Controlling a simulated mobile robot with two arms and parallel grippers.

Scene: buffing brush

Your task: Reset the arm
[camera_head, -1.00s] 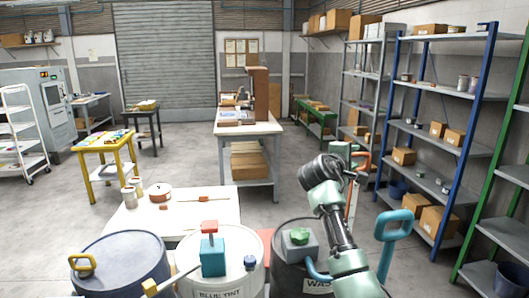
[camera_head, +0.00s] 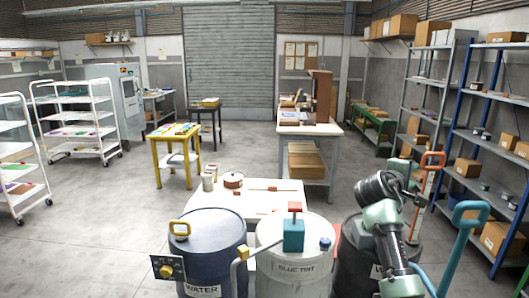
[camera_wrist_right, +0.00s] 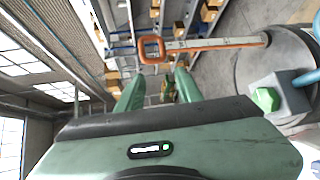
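My right arm comes up from the bottom right in the head view, in front of the waste drum (camera_head: 348,262). Its green gripper (camera_head: 402,168) points away from the head camera, above the drum. In the right wrist view the two green fingers of my right gripper (camera_wrist_right: 160,88) stand apart with nothing between them. An orange handle (camera_wrist_right: 152,50) on a long bar shows beyond them, and it also shows in the head view (camera_head: 433,160) to the right of the gripper. I cannot tell how far it is from the fingers. My left arm and gripper are not in view.
A blue tint drum (camera_head: 295,243) and a dark water drum (camera_head: 212,244) stand close in front. A blue handle (camera_head: 470,210) rises right of my arm. Behind the drums is a white table (camera_head: 235,200). Shelves (camera_head: 490,130) line the right; open floor lies left.

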